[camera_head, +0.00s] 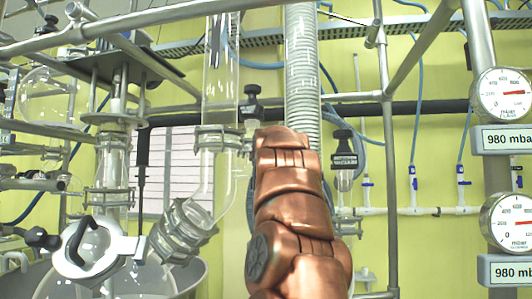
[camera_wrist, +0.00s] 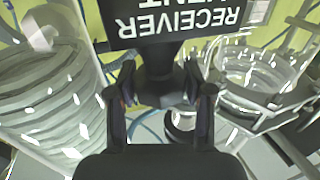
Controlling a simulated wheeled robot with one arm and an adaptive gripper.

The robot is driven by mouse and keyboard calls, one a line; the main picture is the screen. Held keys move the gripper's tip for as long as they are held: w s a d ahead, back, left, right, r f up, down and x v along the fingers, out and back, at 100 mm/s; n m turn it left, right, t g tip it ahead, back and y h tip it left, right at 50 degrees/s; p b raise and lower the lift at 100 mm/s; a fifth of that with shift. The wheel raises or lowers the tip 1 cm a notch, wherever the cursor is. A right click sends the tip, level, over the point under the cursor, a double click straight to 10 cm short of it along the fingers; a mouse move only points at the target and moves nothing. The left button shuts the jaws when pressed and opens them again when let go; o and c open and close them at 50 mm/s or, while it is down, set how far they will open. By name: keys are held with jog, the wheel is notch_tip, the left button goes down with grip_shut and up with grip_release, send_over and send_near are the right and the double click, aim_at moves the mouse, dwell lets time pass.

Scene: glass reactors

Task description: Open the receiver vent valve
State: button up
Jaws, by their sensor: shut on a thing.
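In the wrist view, a black label (camera_wrist: 180,18) reads "RECEIVER VENT", upside down. Below it is the black handle of the receiver vent valve (camera_wrist: 163,62). My gripper (camera_wrist: 163,95) is shut on this handle, with one dark finger on each side. The valve's body beyond the handle is hidden. In the head view, my copper-coloured arm reaches up in the middle and hides the gripper and the handle it holds.
Glass vessels and a ribbed hose (camera_head: 302,75) stand close around the arm. Other black valve handles show left (camera_head: 251,103) and right (camera_head: 344,150) of the arm. Two gauges (camera_head: 503,95) at right have displays beginning 980.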

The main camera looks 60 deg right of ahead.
jog(key=shift+r+n+t+y+p, duration=0.25)
jog(key=shift+n+t+y+p, duration=0.85)
jog(key=shift+p, duration=1.2)
jog(key=shift+f, duration=0.25)
jog(key=o, duration=0.9)
jog(key=shift+o, duration=0.2)
jog(key=shift+s+d+f+m+h+b, duration=0.1)
jog(key=shift+f+m+h+b, duration=0.25)
jog(key=shift+b, duration=0.65)
jog(key=shift+g+b, duration=0.3)
jog(key=shift+b, duration=0.15)
jog(key=shift+r+m+g+h+b, duration=0.1)
jog(key=shift+m+g+h+b, duration=0.55)
jog(key=shift+b, duration=0.5)
